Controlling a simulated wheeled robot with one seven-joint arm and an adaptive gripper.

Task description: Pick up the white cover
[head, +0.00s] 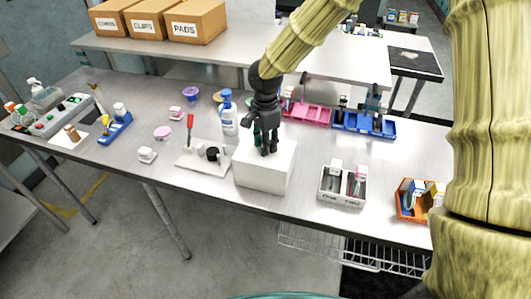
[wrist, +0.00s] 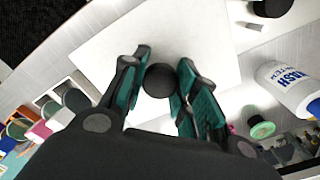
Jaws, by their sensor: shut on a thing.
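The white cover (head: 263,173) is a box-shaped block near the front edge of the metal table, and it appears to rest there. Its white top (wrist: 100,55) fills much of the wrist view, with a round black knob (wrist: 160,80) on it. My gripper (head: 268,150) points down from above onto the cover's top. In the wrist view its teal-padded fingers (wrist: 162,84) are shut on the knob, one on each side. Whatever is under the cover is hidden. In the head view the gripper hides the knob.
A white board (head: 190,163) with a red-handled tool and black parts lies just left of the cover. A blue-and-white wash bottle (head: 229,115) stands behind it. To the right are a two-part white bin (head: 341,198) and an orange bin (head: 404,213). Pink (head: 308,117) and blue trays (head: 350,122) stand behind.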

